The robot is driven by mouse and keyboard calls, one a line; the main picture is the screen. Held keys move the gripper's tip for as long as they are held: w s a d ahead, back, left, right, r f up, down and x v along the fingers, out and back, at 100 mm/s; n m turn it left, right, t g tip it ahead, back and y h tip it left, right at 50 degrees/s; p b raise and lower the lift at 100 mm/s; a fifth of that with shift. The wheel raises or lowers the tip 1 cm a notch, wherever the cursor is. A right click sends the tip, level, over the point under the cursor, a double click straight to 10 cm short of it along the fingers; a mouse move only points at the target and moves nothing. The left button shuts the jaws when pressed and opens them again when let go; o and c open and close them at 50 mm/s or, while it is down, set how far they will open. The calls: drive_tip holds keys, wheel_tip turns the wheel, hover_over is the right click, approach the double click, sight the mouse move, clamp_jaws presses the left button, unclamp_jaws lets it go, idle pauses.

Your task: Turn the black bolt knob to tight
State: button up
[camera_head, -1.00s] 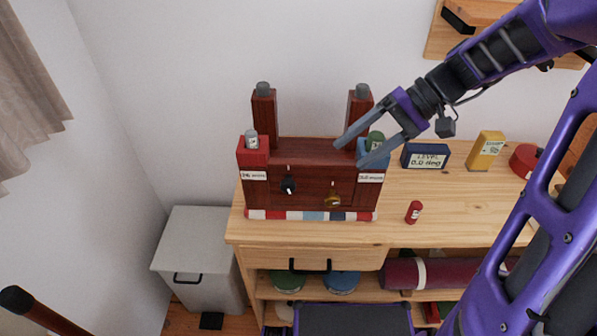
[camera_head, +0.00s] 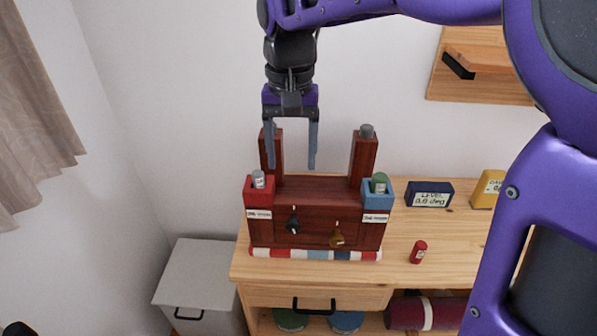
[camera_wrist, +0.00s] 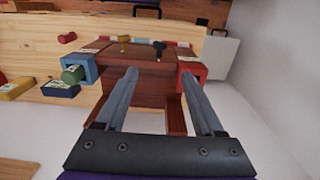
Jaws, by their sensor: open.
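The black bolt knob (camera_head: 293,224) is on the left part of the front face of a dark red wooden block (camera_head: 316,196). In the wrist view the black knob (camera_wrist: 159,46) shows beyond my fingers, small, near the block's far edge. A brass-coloured knob (camera_head: 337,236) sits to its right on the same face. My gripper (camera_head: 292,165) is open and empty, pointing down above the block's back left, near the left post. It also shows open in the wrist view (camera_wrist: 165,85). It is above the black knob and apart from it.
Two wooden posts rise behind the block, the right one (camera_head: 363,157) clear of my gripper. A red box (camera_head: 259,194) and a blue box (camera_head: 377,194) flank the block. A red cylinder (camera_head: 418,252) and a level box (camera_head: 429,195) stand on the wooden table (camera_head: 460,228).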

sight(294, 221)
wheel_tip(294, 221, down, 17)
drive_tip(key=b, duration=0.2)
drive_tip(key=shift+r+b, duration=0.2)
drive_tip(key=shift+b, duration=0.15)
drive_tip(key=shift+c, duration=0.3)
drive_tip(key=shift+d, duration=0.1)
clamp_jaws()
